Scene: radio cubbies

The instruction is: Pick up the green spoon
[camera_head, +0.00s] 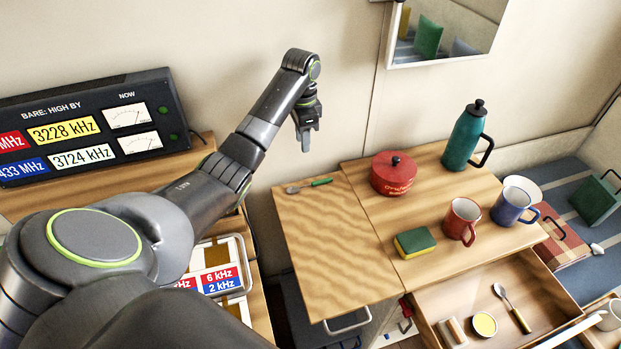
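The green spoon (309,186) lies flat near the back left corner of the wooden table. It has a green handle pointing right and a metal bowl at its left end. My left gripper (306,140) hangs fingers down above and behind the spoon, apart from it, near the wall. Its fingers are small and seen edge-on, so I cannot tell whether they are open or shut. Nothing shows held in it. My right gripper is not in view.
A red pot (393,174), teal bottle (464,138), red mug (461,220), blue mug (510,205) and sponge (414,242) stand on the table. An open drawer (457,298) holds another spoon (512,308). A radio panel (88,127) stands left. The table's left part (335,245) is clear.

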